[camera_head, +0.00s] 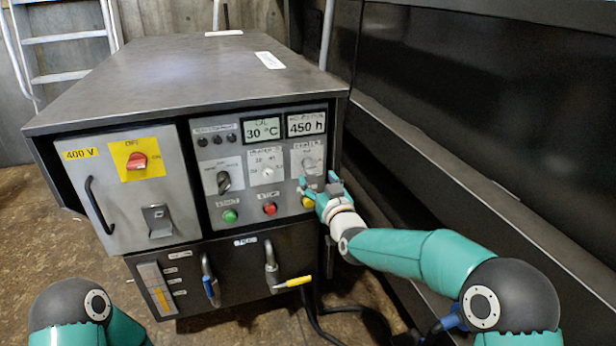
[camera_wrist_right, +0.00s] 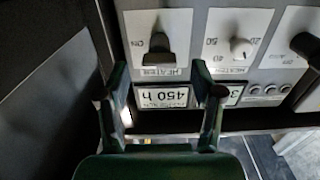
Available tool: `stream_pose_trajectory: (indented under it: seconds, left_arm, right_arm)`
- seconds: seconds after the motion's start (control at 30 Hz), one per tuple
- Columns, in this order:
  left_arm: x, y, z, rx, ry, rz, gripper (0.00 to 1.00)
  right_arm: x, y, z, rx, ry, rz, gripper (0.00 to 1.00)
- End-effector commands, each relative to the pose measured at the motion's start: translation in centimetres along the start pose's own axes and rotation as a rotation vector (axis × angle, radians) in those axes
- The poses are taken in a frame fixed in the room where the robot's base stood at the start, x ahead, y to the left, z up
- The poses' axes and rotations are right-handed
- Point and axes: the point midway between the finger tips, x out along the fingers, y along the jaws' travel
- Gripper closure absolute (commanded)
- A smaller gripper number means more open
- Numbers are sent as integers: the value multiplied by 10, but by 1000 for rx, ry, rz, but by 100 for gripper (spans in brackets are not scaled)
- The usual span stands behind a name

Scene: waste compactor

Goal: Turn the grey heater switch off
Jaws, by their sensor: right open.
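The grey heater switch (camera_wrist_right: 155,45) is a dark grey knob on a light plate marked "HEATER" and "ON", seen upside down in the right wrist view. Its exact setting is hard to read. In the head view it is the small knob (camera_head: 309,162) at the upper right of the control panel, below the "450 h" display. My right gripper (camera_head: 320,186) is open and empty, just below and in front of the switch. In the wrist view, its two fingers (camera_wrist_right: 163,92) stand apart on either side of the knob's line, with the knob beyond the tips. My left gripper is out of view.
A white heater dial (camera_head: 267,171) and a black rotary switch (camera_head: 224,182) sit left of the heater switch. Green, red (camera_head: 270,209) and yellow (camera_head: 308,202) buttons lie below. A dark machine wall (camera_head: 470,110) stands close on the right of my right arm.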

Motion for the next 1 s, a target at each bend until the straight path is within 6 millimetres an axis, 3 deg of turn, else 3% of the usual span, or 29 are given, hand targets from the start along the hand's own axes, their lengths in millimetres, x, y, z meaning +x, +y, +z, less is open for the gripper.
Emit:
stream_pose_trajectory:
  seconds: [0.3, 0.7, 0.77, 1.0]
  left_arm:
    - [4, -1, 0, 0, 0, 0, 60]
    - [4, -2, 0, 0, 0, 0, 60]
    - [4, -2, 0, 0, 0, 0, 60]
    - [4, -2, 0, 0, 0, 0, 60]
  right_arm:
    - [32, -1, 0, -1, 0, -2, 33]
    - [36, -1, 0, -1, 0, -2, 33]
    - [36, -1, 0, 0, 0, -2, 40]
    - [36, -2, 0, -1, 0, -3, 80]
